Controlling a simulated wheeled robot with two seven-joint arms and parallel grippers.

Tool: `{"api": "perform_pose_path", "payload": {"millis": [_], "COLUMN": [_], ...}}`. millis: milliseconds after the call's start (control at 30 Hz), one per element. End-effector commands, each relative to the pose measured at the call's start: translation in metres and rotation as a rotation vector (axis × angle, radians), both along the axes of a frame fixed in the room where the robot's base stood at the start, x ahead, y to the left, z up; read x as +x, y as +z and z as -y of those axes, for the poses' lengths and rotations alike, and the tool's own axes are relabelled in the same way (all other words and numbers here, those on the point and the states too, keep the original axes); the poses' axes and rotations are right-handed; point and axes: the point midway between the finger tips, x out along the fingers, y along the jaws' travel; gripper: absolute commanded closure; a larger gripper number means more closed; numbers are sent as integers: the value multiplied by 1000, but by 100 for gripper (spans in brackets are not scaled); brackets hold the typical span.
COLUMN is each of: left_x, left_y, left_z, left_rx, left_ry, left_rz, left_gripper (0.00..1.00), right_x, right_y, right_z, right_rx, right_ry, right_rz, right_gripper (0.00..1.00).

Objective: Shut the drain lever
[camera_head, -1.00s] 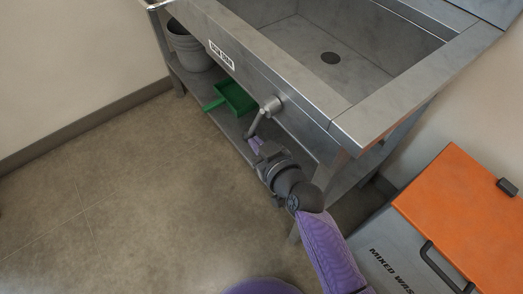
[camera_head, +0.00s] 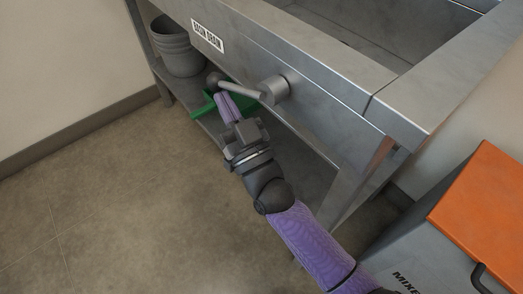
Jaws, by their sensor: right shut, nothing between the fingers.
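The drain lever (camera_head: 240,90) is a grey metal bar with a round knob at its left end. It reaches left from a cylindrical hub on the front of the steel sink (camera_head: 325,62), lying close to level along the front face. My right gripper (camera_head: 222,96) is shut and empty, with its purple fingers just under the lever near the knob. I cannot tell whether the fingertips touch the lever. My left gripper is not in view.
A label plate (camera_head: 207,37) is on the sink front. A grey bucket (camera_head: 177,50) and a green dustpan-like item (camera_head: 204,109) are on the lower shelf. A grey bin with an orange lid (camera_head: 487,205) stands at the right. The floor at left is clear.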

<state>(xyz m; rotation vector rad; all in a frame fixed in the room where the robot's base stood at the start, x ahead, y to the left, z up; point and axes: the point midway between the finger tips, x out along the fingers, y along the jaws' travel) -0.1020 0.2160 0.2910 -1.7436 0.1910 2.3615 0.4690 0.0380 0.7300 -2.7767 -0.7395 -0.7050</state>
Motion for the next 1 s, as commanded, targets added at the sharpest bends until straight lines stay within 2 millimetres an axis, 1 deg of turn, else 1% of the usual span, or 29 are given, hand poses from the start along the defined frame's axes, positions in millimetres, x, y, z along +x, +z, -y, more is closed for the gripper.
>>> {"api": "perform_pose_path", "payload": {"millis": [133, 400, 633, 1000], "left_x": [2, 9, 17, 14], "left_y": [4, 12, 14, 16], "left_z": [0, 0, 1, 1], "left_rx": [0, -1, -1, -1], "left_ry": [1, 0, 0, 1], "left_rz": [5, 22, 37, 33], "left_gripper": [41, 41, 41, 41], "right_x": [5, 11, 13, 14], "right_y": [12, 25, 30, 33], "right_z": [-4, -8, -9, -9], "right_rx": [0, -2, -2, 1], "right_ry": [-1, -1, -1, -2], "right_rz": [-1, -5, -5, 0], "right_gripper": [100, 100, 100, 100]}}
